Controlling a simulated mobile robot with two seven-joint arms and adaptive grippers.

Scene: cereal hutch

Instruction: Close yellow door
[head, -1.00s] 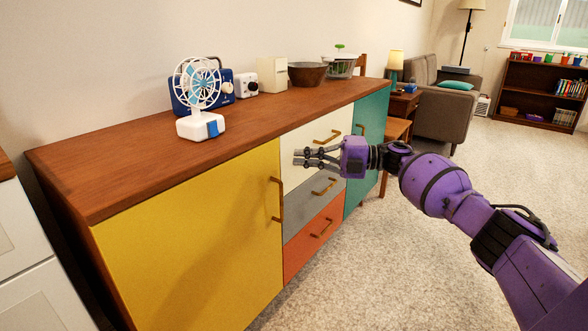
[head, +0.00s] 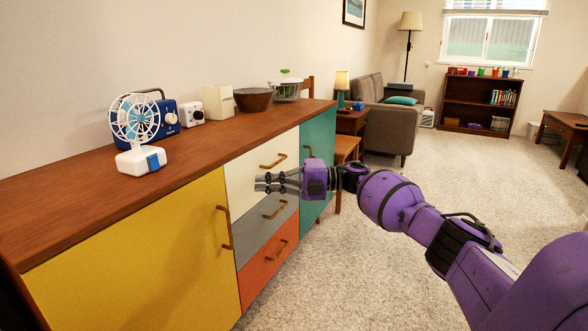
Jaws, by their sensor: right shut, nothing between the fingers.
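The yellow door (head: 140,262) is at the left front of the wooden hutch (head: 60,222). It looks flush with the front, with its brown handle (head: 226,228) near its right edge. My right gripper (head: 262,183) is shut and empty. It is in front of the white drawer (head: 262,160) and grey drawer (head: 250,238), to the right of the yellow door and apart from its handle. My left gripper is not in view.
A white fan (head: 138,135), a blue radio (head: 168,118), a brown bowl (head: 253,100) and a glass pot stand on the hutch top. An orange drawer (head: 255,275) and a teal door (head: 318,150) are closed. Carpet (head: 400,260) in front is clear.

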